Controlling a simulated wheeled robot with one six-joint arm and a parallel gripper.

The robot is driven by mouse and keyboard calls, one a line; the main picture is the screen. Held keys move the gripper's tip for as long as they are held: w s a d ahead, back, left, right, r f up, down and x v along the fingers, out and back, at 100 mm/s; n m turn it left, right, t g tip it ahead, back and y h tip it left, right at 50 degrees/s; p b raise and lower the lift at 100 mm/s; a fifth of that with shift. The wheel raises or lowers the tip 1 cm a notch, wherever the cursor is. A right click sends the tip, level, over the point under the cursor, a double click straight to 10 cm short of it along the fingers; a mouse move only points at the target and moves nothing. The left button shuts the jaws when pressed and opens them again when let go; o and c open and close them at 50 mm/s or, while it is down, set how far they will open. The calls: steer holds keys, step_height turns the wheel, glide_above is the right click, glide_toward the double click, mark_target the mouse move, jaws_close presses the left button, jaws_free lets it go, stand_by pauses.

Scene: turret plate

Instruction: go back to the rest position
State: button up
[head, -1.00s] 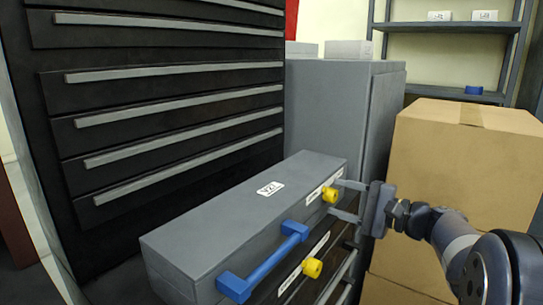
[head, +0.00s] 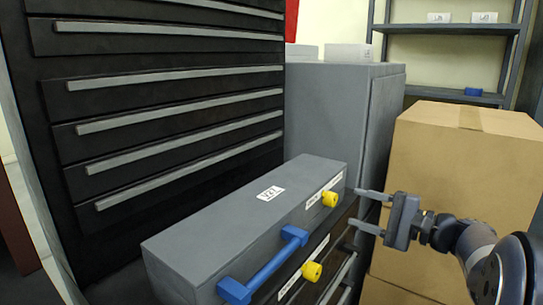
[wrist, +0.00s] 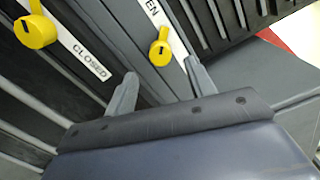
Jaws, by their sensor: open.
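My gripper (head: 364,210) is open and empty, just right of the grey unit (head: 220,212) and apart from it in the head view. The unit has a blue handle (head: 264,268) and two yellow knobs, an upper one (head: 330,199) and a lower one (head: 312,271). In the wrist view my fingers (wrist: 160,88) point toward the front panel. One yellow knob (wrist: 160,52) shows between and beyond the fingertips, and the other (wrist: 36,31) is at upper left. A label beside that one reads CLOSED (wrist: 84,57).
A black drawer cabinet (head: 170,100) stands at the left. A grey cabinet (head: 335,120) stands behind the unit. Stacked cardboard boxes (head: 465,160) are close behind my arm at the right. A shelf (head: 440,28) is at the back right.

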mark_target(335, 202)
steer(key=b+x, duration=0.1)
steer(key=x, duration=0.4)
steer(key=shift+a, duration=0.1)
steer(key=shift+w+a+r+m+p, duration=0.15)
steer(key=shift+r+m+p, duration=0.15)
steer(key=shift+p, duration=0.35)
steer(key=m+p, duration=1.2)
steer(key=m, duration=0.2)
steer(key=shift+f+p, duration=0.1)
steer(key=shift+p, duration=0.2)
steer(key=m+p, duration=0.1)
steer(key=m, duration=0.2)
steer(key=shift+f+p, duration=0.1)
steer(key=shift+p, duration=0.2)
steer(key=shift+d+m, duration=0.25)
steer(key=shift+m, duration=0.05)
steer(key=shift+s+d, duration=0.4)
steer(key=shift+s+f, duration=0.1)
steer(key=shift+f, duration=0.05)
